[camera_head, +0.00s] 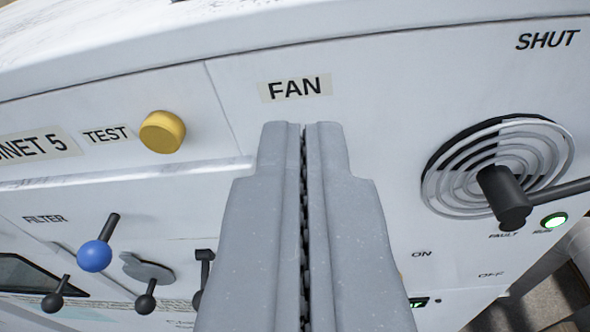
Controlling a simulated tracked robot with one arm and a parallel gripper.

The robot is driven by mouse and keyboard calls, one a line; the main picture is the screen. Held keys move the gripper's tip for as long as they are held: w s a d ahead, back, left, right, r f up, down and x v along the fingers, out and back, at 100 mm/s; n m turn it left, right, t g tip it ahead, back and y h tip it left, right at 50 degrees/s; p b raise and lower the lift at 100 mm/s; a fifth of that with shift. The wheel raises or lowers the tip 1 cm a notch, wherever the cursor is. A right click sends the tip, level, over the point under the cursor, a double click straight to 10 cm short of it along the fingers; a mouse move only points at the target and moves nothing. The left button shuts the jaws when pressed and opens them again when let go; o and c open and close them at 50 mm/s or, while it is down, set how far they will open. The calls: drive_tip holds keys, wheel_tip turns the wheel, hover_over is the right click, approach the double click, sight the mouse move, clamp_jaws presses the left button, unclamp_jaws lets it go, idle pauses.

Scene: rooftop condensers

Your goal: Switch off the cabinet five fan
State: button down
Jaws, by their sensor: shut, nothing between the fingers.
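A white cabinet front (380,110) fills the head camera view, with a partly cut-off label (38,146) ending in "NET 5". A "FAN" label (295,88) sits at upper middle. My gripper (304,125) is shut and empty, its fingertips just below that label in the picture. It hides the panel part below the label, so any fan switch there is hidden. "ON" (421,254) and "OFF" (491,274) markings show to the right of my gripper. A green-lit indicator (418,302) peeks out beside the right finger.
A yellow TEST button (162,132) is at left. Below it are a blue-knobbed FILTER lever (95,256) and black-knobbed levers (146,302). At right, a black handle (505,195) projects before a round vent (450,170), near a green lamp (554,220).

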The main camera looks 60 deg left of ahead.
drive_tip(key=w+a+f+b, duration=0.1)
drive_tip(key=a+f+b, duration=0.1)
drive_tip(key=a+f, duration=0.2)
drive_tip(key=shift+w+f, duration=0.2)
drive_tip(key=shift+w, duration=0.2)
